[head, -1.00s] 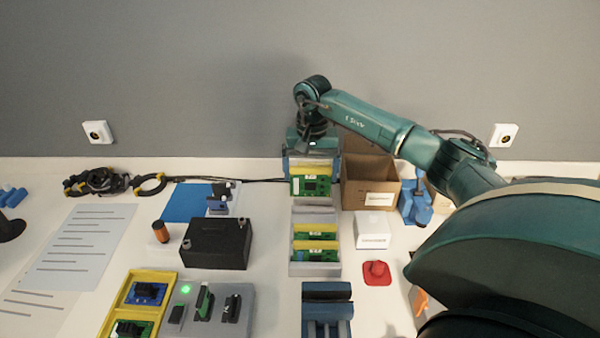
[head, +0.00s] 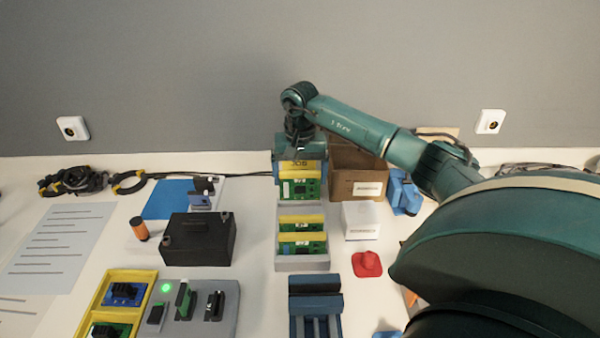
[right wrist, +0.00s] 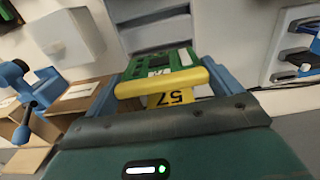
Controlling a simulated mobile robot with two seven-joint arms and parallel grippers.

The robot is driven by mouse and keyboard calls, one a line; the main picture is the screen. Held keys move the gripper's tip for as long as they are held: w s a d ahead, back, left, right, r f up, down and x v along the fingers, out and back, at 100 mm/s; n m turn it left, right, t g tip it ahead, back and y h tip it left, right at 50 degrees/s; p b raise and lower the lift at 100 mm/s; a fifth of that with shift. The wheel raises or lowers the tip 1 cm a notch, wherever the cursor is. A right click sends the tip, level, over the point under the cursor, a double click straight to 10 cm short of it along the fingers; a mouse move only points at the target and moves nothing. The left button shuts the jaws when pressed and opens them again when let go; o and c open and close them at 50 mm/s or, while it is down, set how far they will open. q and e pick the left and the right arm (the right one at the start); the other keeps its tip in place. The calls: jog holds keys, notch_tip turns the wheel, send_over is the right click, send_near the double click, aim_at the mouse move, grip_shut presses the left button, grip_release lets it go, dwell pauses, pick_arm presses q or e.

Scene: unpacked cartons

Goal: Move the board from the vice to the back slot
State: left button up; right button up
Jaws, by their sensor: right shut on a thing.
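My right gripper (head: 300,172) is shut on a green board (head: 301,188) with a yellow top edge. It holds the board upright at the back end of the grey slotted rack (head: 302,265); I cannot tell whether the board's lower edge touches the rack. In the right wrist view the board (right wrist: 160,64) sits between the blue fingers, its yellow edge marked 57. Two similar boards (head: 302,244) stand in the rack, nearer the front. The blue vice (head: 315,283) in front of the rack looks empty. My left gripper is not in view.
A cardboard box (head: 345,187), a white box (head: 360,222), a blue clamp-like tool (head: 401,190) and a red object (head: 367,264) stand close on the right. A black box (head: 198,240), grey fixture (head: 230,310) and yellow tray (head: 113,303) are on the left.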

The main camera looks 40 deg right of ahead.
aim_at(300, 199)
jog(key=shift+f+b, duration=0.7)
jog(key=shift+f, duration=0.25)
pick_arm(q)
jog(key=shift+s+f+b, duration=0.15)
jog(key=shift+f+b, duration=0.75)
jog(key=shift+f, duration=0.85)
pick_arm(e)
jog(key=shift+f, duration=1.3)
jog(key=o, duration=0.8)
jog(key=shift+c, duration=0.2)
jog(key=shift+r, duration=0.55)
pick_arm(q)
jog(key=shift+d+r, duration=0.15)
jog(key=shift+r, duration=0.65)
pick_arm(e)
notch_tip(300, 199, up, 12)
jog(key=shift+r, duration=0.1)
